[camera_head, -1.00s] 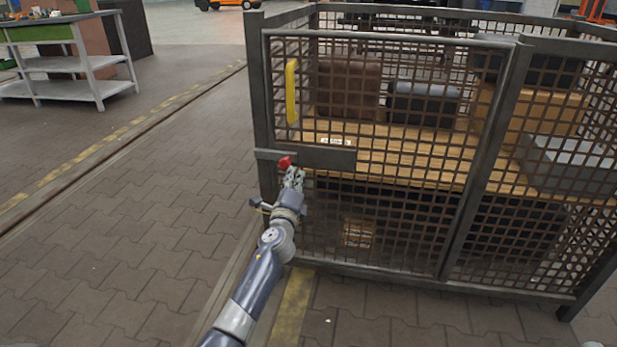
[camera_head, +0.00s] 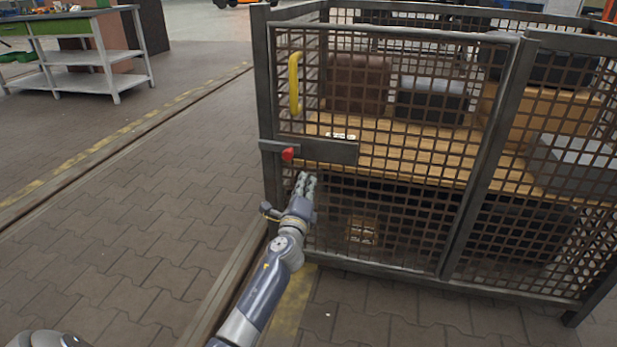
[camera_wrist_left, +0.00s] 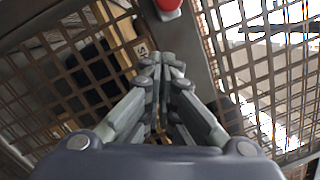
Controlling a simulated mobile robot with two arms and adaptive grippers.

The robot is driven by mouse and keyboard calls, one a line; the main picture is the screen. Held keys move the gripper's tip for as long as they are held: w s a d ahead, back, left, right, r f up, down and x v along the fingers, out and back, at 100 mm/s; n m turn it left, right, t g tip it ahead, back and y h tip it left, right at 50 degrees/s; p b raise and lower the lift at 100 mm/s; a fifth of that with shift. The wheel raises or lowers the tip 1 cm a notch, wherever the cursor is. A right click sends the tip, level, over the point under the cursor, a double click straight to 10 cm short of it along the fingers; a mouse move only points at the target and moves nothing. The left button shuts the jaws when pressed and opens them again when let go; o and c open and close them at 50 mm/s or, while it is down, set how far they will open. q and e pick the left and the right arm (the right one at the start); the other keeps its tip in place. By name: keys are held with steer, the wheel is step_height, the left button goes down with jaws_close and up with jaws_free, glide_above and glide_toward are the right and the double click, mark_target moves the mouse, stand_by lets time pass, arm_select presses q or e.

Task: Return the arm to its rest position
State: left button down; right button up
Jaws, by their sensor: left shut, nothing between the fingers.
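My left arm (camera_head: 265,290) reaches up from the bottom of the head view toward a mesh cage. My left gripper (camera_head: 306,178) is shut and empty, in front of the cage door just below a red knob (camera_head: 288,154). The knob sits on a dark latch plate (camera_head: 325,150) on the door. In the left wrist view the gripper's fingertips (camera_wrist_left: 161,58) meet, and the red knob (camera_wrist_left: 168,8) is at the top edge, apart from them. A rounded grey part, likely mine, shows at the bottom left of the head view. My right gripper is not in view.
The cage door (camera_head: 400,220) looks closed and has a yellow handle (camera_head: 295,82). Boxes and cases lie on wooden boards (camera_head: 420,155) inside. A workbench (camera_head: 85,55) stands at the back left. The paved floor (camera_head: 150,210) left of the cage is clear.

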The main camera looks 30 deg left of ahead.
arm_select(q)
steer(key=v, duration=0.7)
steer(key=shift+p, duration=0.45)
